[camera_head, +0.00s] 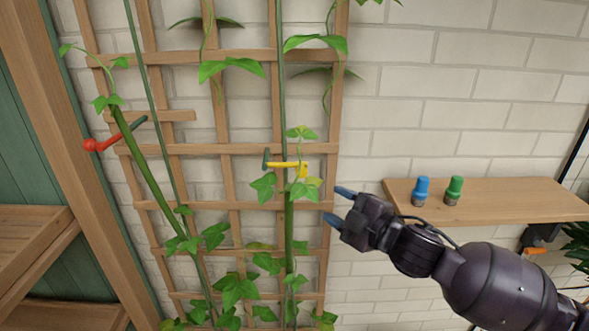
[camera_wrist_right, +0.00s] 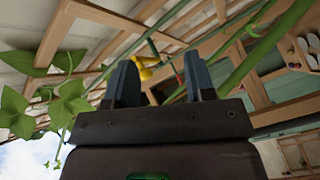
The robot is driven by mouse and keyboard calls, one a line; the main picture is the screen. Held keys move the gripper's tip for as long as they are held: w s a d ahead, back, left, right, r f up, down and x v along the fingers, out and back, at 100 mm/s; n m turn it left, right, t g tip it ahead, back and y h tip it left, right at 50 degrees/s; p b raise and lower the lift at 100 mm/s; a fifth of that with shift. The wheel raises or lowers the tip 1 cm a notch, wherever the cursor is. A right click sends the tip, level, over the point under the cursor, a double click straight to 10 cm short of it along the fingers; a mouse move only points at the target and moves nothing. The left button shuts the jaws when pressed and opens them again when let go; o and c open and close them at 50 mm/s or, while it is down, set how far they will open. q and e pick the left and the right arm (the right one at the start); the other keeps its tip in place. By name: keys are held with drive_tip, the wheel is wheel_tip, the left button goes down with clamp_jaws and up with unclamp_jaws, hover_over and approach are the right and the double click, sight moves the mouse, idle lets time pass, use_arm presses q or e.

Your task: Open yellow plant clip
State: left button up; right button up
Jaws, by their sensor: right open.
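The yellow plant clip (camera_head: 285,164) sits on the middle green stem (camera_head: 289,215), in front of the wooden trellis (camera_head: 240,149). In the right wrist view the yellow clip (camera_wrist_right: 146,69) shows small, beyond and between the fingers. My right gripper (camera_head: 338,206) is open and empty, to the right of and below the clip, apart from it. Its two blue-grey fingers (camera_wrist_right: 158,85) also stand apart in the wrist view. My left gripper is not in view.
A red clip (camera_head: 100,144) is on the left stem. A wooden shelf (camera_head: 500,205) at the right holds a blue-capped item (camera_head: 420,190) and a green-capped item (camera_head: 454,190). A wooden post (camera_head: 75,130) and bench (camera_head: 35,240) stand at the left. Leaves hang around the middle stem.

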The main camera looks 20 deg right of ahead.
sight(305, 174)
drive_tip(key=shift+s+a+r+n+y, duration=0.6)
drive_tip(key=shift+s+a+r+n, duration=0.55)
drive_tip(key=shift+r+n, duration=2.1)
drive_tip(key=x, duration=0.6)
drive_tip(key=f+x, duration=0.1)
drive_tip(key=x, duration=0.3)
drive_tip(key=shift+s, duration=0.1)
clamp_jaws()
